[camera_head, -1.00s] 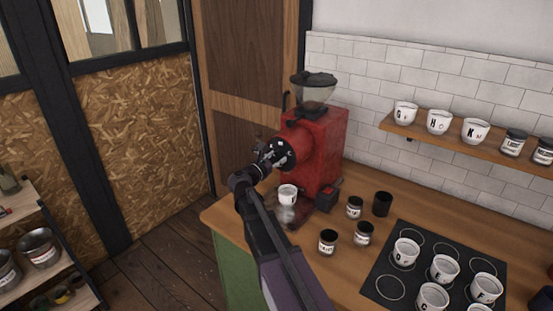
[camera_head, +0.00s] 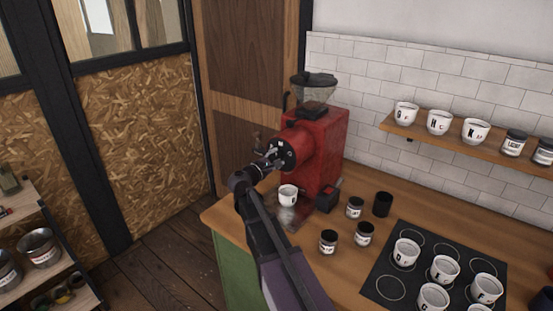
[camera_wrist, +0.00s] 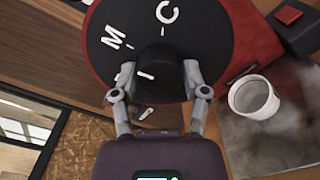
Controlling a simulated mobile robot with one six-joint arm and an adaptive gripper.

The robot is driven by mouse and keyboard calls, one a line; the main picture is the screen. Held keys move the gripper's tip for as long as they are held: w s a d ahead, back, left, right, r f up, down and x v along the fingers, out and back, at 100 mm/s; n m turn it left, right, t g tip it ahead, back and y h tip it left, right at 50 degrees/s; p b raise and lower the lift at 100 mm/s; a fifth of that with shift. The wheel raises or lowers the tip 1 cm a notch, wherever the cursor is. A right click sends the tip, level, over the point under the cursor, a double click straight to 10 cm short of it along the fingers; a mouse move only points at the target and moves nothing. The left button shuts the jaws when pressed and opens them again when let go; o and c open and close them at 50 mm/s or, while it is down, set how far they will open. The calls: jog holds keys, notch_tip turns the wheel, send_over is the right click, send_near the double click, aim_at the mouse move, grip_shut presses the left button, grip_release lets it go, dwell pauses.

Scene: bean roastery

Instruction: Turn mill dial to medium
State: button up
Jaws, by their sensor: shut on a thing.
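The mill (camera_head: 322,150) is a red machine on the wooden counter. Its round black dial (camera_head: 287,147) faces left in the head view. In the wrist view the dial face (camera_wrist: 205,40) shows a white M at upper left and a white C at the top. A black knob (camera_wrist: 160,72) stands at its middle. My gripper (camera_wrist: 160,80) has one finger on each side of the knob and is shut on it. A short white line shows by the knob's lower left; I cannot tell if it is the pointer. In the head view my gripper (camera_head: 272,160) is at the dial.
A white cup (camera_head: 288,193) stands under the mill, close to my gripper; it also shows in the wrist view (camera_wrist: 250,97). A small dark box (camera_head: 326,200) and several dark jars stand to the right. A black mat (camera_head: 380,268) bears lettered cups.

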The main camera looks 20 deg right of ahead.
jog(key=shift+m, duration=0.6)
jog(key=o, duration=1.1)
jog(key=shift+o, duration=0.2)
jog(key=v, duration=1.2)
jog(key=shift+d, duration=0.1)
